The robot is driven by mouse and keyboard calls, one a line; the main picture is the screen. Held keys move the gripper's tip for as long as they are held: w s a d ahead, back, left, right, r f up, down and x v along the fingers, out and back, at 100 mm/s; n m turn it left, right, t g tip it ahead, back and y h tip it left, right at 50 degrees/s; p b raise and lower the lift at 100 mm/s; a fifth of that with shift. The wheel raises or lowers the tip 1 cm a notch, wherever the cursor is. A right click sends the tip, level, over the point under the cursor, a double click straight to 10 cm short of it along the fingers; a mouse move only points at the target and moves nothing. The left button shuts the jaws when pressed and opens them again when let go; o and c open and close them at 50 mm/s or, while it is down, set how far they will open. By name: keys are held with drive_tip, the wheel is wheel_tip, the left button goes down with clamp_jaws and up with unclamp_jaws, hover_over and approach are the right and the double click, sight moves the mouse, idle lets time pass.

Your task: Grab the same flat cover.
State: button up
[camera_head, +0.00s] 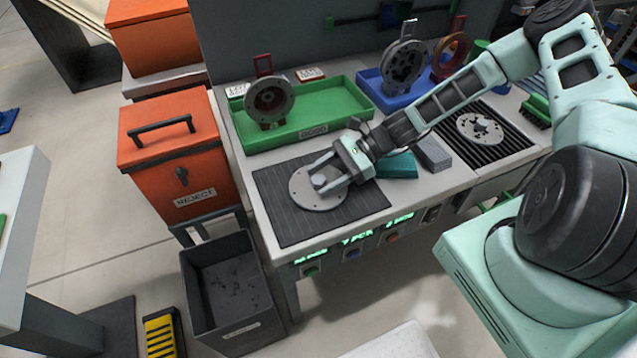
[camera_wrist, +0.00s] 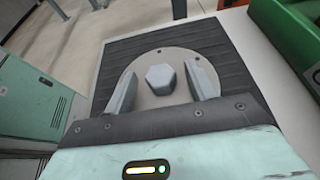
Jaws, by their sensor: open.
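A flat round grey cover (camera_head: 312,200) with small holes lies on the dark ribbed mat (camera_head: 275,222) at the front left of the bench. A raised hexagonal knob stands at its middle. My gripper (camera_head: 322,180) is low over the cover, coming from the right. In the wrist view the open fingers (camera_wrist: 163,92) stand on either side of the hexagonal knob (camera_wrist: 160,78), with gaps between it and each finger. The cover's disc (camera_wrist: 180,62) shows around and behind the knob. Part of it is hidden by my gripper.
A green tray (camera_head: 345,122) holding a round grey part (camera_head: 270,100) stands behind the mat. A blue tray (camera_head: 375,92) is farther right. Another holed disc (camera_head: 480,128) lies on a black ribbed mat at right. An orange reject box (camera_head: 180,160) and grey bin (camera_head: 265,300) stand left.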

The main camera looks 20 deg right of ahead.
clamp_jaws()
drive_tip(key=shift+r, duration=0.2)
